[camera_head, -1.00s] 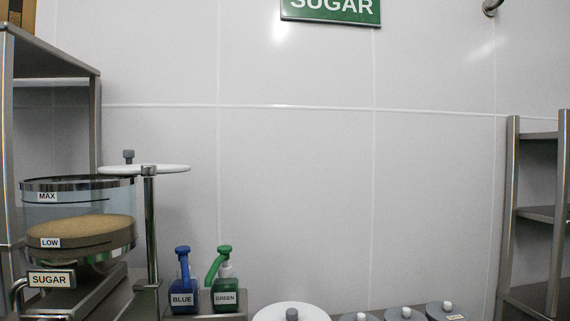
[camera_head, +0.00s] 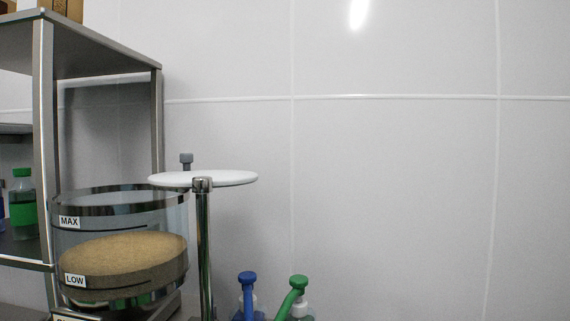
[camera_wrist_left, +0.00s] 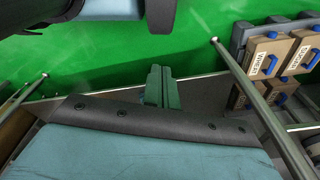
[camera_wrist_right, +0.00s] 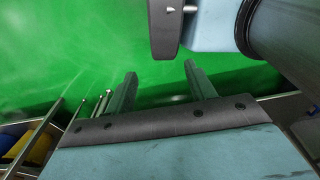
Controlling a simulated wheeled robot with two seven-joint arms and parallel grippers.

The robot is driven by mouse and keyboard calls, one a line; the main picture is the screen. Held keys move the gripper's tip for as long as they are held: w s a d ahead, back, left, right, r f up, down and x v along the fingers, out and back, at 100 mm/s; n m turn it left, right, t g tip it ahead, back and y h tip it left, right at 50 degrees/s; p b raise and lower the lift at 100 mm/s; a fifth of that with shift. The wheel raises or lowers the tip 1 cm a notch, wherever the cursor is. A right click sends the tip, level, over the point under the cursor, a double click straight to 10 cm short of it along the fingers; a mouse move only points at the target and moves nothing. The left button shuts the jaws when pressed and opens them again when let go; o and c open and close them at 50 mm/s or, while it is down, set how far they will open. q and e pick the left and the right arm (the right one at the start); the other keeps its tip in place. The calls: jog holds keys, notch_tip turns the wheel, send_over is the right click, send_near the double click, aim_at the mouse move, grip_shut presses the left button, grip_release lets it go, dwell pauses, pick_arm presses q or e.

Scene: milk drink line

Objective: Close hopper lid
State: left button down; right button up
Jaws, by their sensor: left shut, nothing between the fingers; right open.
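The hopper (camera_head: 75,253) is a clear round vessel with a metal rim at the left of the head view, marked MAX and LOW. Brown sugar (camera_head: 125,254) lies in it near the LOW mark. The white round lid (camera_head: 228,179) with a grey knob (camera_head: 186,160) sits on a metal post (camera_head: 204,255), swung to the right, so the hopper's top is largely uncovered. My left gripper (camera_wrist_left: 162,72) is shut and empty in the left wrist view. My right gripper (camera_wrist_right: 160,72) is open and empty in the right wrist view. Neither gripper shows in the head view.
A metal shelf (camera_head: 100,60) stands behind and left of the hopper, with a green bottle (camera_head: 23,200) on it. A blue pump bottle (camera_head: 247,283) and a green pump bottle (camera_head: 296,290) stand right of the post. Brown boxes (camera_wrist_left: 265,58) show in the left wrist view.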

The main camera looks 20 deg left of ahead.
pick_arm(q)
jog(key=w+d+r+t+p, duration=0.1)
jog(key=w+r+p, duration=0.3)
jog(key=r, duration=0.8)
jog(key=w+r+p, duration=0.1)
jog(key=w+r, duration=0.6)
jog(key=r, duration=0.4)
jog(key=w+d+r+t+p, duration=0.1)
jog(key=w+r+p, duration=0.3)
jog(key=r, duration=0.8)
jog(key=w+a+r+m+t+y, duration=0.1)
jog(key=w+r+t+y, duration=0.4)
jog(key=w+r, duration=2.1)
jog(key=w+d+r+y, duration=0.2)
jog(key=r, duration=0.9)
jog(key=w+d+r+m+y+p, duration=0.1)
jog(key=d+r+y, duration=0.1)
jog(key=r, duration=0.9)
jog(key=w+d+r+y, duration=0.2)
jog(key=r+y, duration=0.1)
jog(key=r, duration=0.8)
jog(key=s+a+p+x, duration=0.1)
jog(key=p+x, duration=0.3)
jog(key=x, duration=0.9)
jog(key=shift+s+a+t, duration=0.2)
jog(key=shift+s+t, duration=0.2)
